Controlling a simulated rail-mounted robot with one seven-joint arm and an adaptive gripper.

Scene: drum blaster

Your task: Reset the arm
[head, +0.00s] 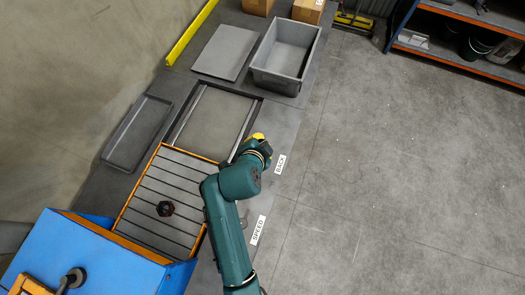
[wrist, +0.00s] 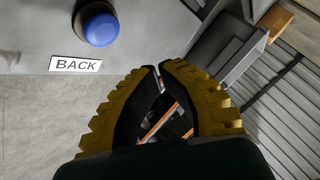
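My gripper (head: 258,137) with its yellow-ribbed fingers is at the end of my green arm in the head view, over the right edge of the frame opening and near the BACK label (head: 280,164). In the wrist view my gripper (wrist: 160,67) has its two fingertips brought together, with nothing visible held between them. A blue round button (wrist: 100,26) sits above the BACK label (wrist: 77,65) in the wrist view, up and left of the fingertips. My arm folds over the right side of the bench.
A grey bin (head: 260,78), a flat grey panel (head: 225,52) and a shallow tray (head: 113,153) lie around the frame opening. A dark knob-like part (head: 165,208) is on the slatted table (head: 150,225). A blue machine (head: 85,262) stands lower left. The floor at right is open.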

